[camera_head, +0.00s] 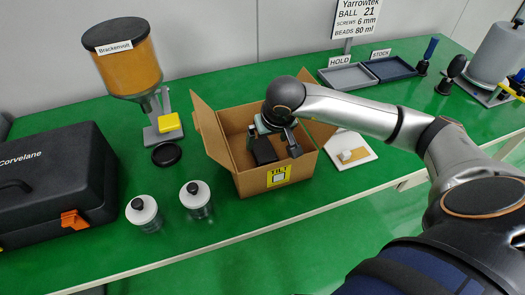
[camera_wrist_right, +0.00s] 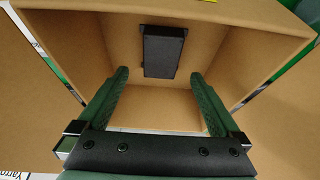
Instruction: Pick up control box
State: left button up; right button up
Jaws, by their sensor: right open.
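A small black box, which I take as the control box (camera_head: 263,150), is inside the open cardboard box (camera_head: 225,165) in the head view. In the right wrist view, the control box (camera_wrist_right: 163,52) shows as a dark block against the cardboard, just beyond the fingertips. My right gripper (camera_head: 278,128) reaches down into the cardboard box from above. In the wrist view, its two green fingers (camera_wrist_right: 160,78) are spread apart with nothing between them. The arm hides part of the carton's inside. My left gripper is not in view.
Carton flaps stand up around the opening. Two lidded bottles (camera_head: 144,213) (camera_head: 196,198), a black case (camera_head: 55,185) and an orange-filled dispenser (camera_head: 128,62) stand to the left. A white card (camera_head: 350,150) lies to the right, with the HOLD tray (camera_head: 347,78) behind. The front green table strip is clear.

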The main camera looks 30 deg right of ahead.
aim_at(263, 150)
jog(key=x, duration=0.6)
jog(key=shift+a+f, duration=0.1)
jog(key=shift+f, duration=0.15)
jog(key=shift+c, duration=0.2)
jog(key=shift+r, duration=0.1)
jog(key=c, duration=1.4)
